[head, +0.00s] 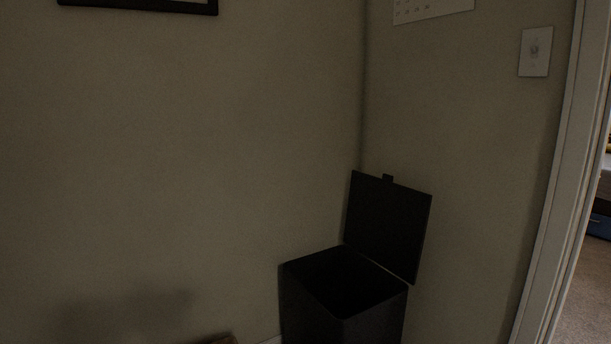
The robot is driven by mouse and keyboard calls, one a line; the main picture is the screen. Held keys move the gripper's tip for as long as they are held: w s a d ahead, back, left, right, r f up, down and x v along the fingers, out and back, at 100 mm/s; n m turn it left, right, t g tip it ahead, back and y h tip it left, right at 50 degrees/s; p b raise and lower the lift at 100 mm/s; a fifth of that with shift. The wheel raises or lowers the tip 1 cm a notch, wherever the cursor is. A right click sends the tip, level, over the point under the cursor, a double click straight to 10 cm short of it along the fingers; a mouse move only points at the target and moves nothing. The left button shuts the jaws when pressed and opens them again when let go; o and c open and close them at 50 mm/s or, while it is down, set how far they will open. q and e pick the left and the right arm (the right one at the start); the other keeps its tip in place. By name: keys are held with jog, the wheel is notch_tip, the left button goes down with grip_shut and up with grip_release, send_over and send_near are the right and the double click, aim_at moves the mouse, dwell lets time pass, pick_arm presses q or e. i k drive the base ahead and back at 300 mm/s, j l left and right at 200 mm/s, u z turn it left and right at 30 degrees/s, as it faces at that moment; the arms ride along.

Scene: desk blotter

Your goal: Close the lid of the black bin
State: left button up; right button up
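The black bin (308,302) stands in the corner of the room, low and right of centre in the head view. The bottom of the bin is cut off by the frame. Neither of my grippers is in view.
Walls meet behind the bin, close to the lid. A door frame (566,170) stands at the right, with a carpeted room (585,290) beyond it. A small brown object (222,340) shows at the bottom edge. A light switch plate (535,52) is on the right wall.

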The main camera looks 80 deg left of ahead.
aim_at(387, 221)
jog(key=j+u, duration=0.1)
jog(key=u, duration=0.35)
jog(key=i+j+u, duration=0.1)
jog(key=u, duration=0.35)
jog(key=i+u, duration=0.1)
jog(key=u, duration=0.35)
jog(key=j+u, duration=0.1)
jog(key=u, duration=0.35)
jog(key=i+u, duration=0.15)
jog(key=u, duration=0.3)
